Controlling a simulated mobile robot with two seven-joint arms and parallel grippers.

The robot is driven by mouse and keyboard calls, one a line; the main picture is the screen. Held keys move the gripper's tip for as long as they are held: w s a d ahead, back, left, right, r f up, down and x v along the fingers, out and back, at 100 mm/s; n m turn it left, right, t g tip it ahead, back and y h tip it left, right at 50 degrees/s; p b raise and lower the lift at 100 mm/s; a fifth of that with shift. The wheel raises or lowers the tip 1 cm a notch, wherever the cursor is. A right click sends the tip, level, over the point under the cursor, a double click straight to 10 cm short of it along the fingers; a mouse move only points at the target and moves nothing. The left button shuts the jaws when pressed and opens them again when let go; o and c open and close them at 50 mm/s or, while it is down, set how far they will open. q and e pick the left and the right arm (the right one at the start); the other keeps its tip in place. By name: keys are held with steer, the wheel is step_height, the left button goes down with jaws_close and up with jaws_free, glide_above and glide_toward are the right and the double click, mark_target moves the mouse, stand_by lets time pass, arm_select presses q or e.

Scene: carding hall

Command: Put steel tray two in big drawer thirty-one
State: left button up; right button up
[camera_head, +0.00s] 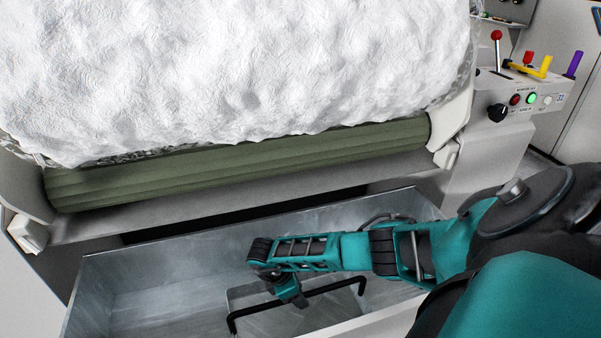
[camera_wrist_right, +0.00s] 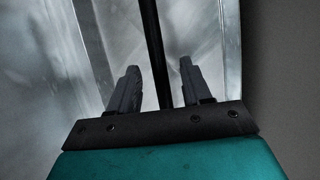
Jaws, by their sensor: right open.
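The big drawer (camera_head: 140,290) is a pulled-out grey metal box below the machine. The steel tray (camera_head: 318,306) lies inside it, partly covered by my arm. A black bar handle (camera_head: 335,289) spans above the tray. My right gripper (camera_head: 291,297) is at this handle, pointing down into the drawer. In the right wrist view my right gripper (camera_wrist_right: 158,78) is open, with the black bar (camera_wrist_right: 152,35) running between its two fingers. I see no finger pressed on the bar. My left gripper is out of view.
A large white fibre roll (camera_head: 240,65) rests on a green ribbed roller (camera_head: 250,165) just behind the drawer. A control panel (camera_head: 530,100) with levers, buttons and a lit green lamp is at the upper right. The drawer's left part looks empty.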

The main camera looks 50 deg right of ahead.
steer(key=p+v, duration=0.3)
steer(key=v, duration=0.5)
steer(key=shift+r, duration=0.3)
steer(key=shift+w+a+r, duration=0.15)
steer(key=shift+a+r, duration=0.1)
steer(key=shift+r, duration=0.25)
